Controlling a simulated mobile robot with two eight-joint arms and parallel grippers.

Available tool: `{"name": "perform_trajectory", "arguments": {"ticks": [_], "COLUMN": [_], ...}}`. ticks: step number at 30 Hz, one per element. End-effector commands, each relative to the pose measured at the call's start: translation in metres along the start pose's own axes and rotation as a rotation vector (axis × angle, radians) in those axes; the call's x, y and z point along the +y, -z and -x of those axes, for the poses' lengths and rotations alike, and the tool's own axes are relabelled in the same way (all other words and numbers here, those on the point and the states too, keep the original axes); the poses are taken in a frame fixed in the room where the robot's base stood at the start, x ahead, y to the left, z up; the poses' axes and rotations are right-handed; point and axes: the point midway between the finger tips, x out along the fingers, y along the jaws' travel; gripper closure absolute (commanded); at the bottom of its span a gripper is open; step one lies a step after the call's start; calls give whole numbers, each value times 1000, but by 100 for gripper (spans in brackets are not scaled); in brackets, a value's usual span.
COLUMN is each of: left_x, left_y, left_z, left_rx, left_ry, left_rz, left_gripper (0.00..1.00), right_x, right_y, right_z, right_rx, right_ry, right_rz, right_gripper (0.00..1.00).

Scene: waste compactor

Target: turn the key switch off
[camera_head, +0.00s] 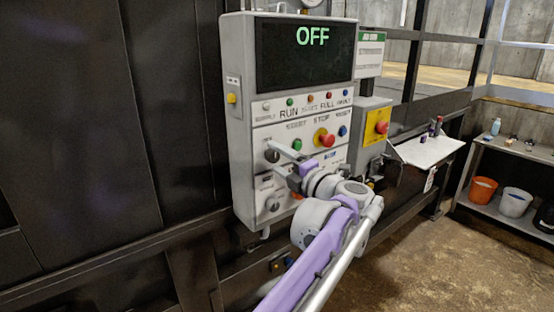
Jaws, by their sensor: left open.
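The grey control panel (240,120) hangs on the dark machine wall, and its screen (305,55) reads OFF in green. A dark round switch (271,156) shows on the panel's left side, under the START label; it looks like the key switch, but I cannot make out a key. My left gripper (277,158) is in front of it, open, with its fingers pointing left around the switch. I cannot tell whether they touch it. Another dark switch (272,204) sits lower on the panel. My left wrist hides the panel's lower right part. My right gripper is not in view.
A red stop button (327,140) on yellow sits right of my gripper. A white shelf (430,150) juts out farther right. Open floor lies at lower right, before a rack with buckets (515,202).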

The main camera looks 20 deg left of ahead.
Motion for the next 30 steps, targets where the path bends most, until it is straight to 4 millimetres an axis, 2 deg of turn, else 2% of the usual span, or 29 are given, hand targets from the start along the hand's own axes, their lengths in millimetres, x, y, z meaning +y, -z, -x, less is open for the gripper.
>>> {"name": "perform_trajectory", "arguments": {"ticks": [9, 15, 21, 30], "left_x": [-2, -1, 0, 1], "left_y": [-1, 0, 0, 0], "left_z": [62, 92, 102, 100], "left_rx": [-5, -3, 0, -9], "left_ry": [2, 1, 0, -4], "left_rz": [0, 0, 0, -2], "left_gripper": [28, 28, 28, 28], "right_x": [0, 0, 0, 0], "right_y": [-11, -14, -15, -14], "right_z": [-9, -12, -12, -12], "right_rx": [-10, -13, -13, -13], "right_ry": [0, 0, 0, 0], "right_rz": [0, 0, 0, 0], "right_gripper": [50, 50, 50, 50]}}
